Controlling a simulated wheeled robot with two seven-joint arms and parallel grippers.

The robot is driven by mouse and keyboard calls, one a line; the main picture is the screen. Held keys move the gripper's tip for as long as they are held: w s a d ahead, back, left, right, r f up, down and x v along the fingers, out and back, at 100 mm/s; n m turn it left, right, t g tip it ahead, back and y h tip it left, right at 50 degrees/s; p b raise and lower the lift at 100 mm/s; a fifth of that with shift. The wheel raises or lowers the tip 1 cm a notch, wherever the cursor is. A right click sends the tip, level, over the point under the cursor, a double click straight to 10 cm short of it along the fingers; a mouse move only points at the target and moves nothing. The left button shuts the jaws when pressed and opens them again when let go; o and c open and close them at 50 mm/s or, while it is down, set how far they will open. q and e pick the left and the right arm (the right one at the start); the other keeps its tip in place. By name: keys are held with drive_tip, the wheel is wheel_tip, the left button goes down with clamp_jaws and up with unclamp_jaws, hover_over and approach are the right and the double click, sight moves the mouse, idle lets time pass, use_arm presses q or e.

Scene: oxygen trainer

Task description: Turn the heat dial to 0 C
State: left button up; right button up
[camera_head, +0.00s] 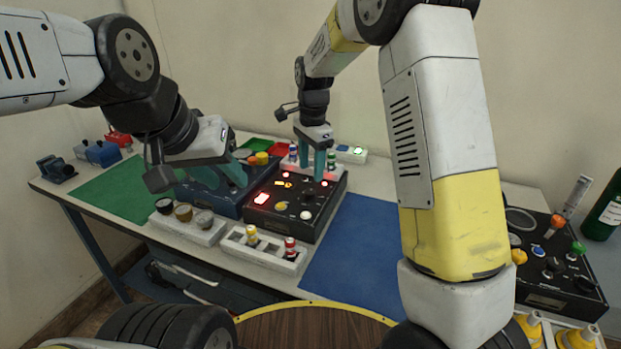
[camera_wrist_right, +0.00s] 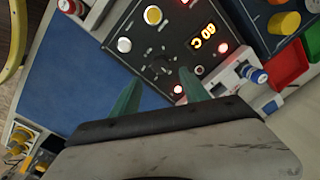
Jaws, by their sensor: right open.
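The heat dial (camera_wrist_right: 158,62) is a small black knob on a black control panel (camera_head: 283,227); its pointer angle is hard to read. An orange display (camera_wrist_right: 204,36) beside it shows a number in C, which looks like 60 or 80. My right gripper (camera_head: 312,163) is over the back part of this panel. In the right wrist view its two teal fingers (camera_wrist_right: 158,92) are apart and empty, pointing toward the dial. I cannot tell their height above it. My left gripper (camera_head: 234,172) is over the blue box left of the panel; its finger gap is unclear.
The panel also carries a yellow button (camera_wrist_right: 152,15), a white button (camera_wrist_right: 124,44) and red lights. A blue box (camera_head: 215,195) stands left of it, and a white rack (camera_head: 262,252) with small bottles in front. A blue mat (camera_head: 350,250) is clear.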

sight(311, 191)
wheel_tip(311, 191, down, 8)
drive_tip(key=shift+w+r, duration=0.1)
drive_tip(key=shift+r, duration=0.15)
clamp_jaws()
idle(0.3)
